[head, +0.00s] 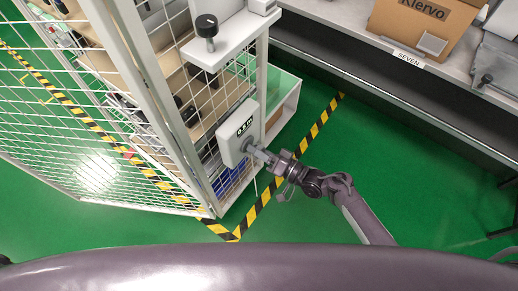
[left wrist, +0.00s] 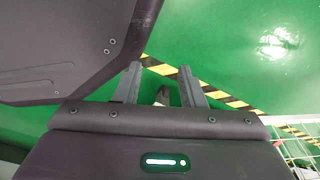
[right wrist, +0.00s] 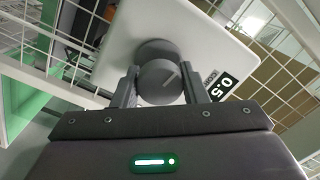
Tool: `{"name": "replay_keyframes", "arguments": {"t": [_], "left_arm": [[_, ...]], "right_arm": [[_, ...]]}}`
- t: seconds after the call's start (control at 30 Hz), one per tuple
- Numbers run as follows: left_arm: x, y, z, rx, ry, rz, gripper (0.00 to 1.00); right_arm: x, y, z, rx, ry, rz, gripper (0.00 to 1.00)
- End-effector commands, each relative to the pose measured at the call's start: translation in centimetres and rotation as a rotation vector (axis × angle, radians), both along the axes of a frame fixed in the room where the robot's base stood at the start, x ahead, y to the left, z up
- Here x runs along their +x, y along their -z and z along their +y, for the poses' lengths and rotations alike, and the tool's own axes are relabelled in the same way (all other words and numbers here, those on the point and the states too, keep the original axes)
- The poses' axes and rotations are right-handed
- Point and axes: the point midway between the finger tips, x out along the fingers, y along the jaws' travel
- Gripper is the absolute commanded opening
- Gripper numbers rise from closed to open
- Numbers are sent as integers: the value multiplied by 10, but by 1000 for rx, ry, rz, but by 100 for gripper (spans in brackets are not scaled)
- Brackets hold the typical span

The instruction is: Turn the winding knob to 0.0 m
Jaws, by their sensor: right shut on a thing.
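My right gripper (right wrist: 167,90) is shut on the knob, one finger on each side. In the head view my right gripper (head: 260,154) reaches the box from the right. My left gripper (left wrist: 160,82) is open and empty above the green floor, outside the head view.
The box hangs on a white wire-mesh cage (head: 85,120) with shelves inside. A black knob (head: 206,26) on a white bracket sits above it. A grey bench (head: 345,15) with a cardboard box (head: 420,25) stands at the back right. Green floor (head: 420,170) is clear at right.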

Motion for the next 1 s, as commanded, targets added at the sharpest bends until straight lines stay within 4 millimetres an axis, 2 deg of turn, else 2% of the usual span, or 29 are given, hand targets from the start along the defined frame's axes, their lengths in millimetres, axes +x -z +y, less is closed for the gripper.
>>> {"name": "replay_keyframes", "arguments": {"t": [1.0], "left_arm": [[-51,3,14,11,9,30,36]], "right_arm": [[-1,0,0,567,0,784,17]]}}
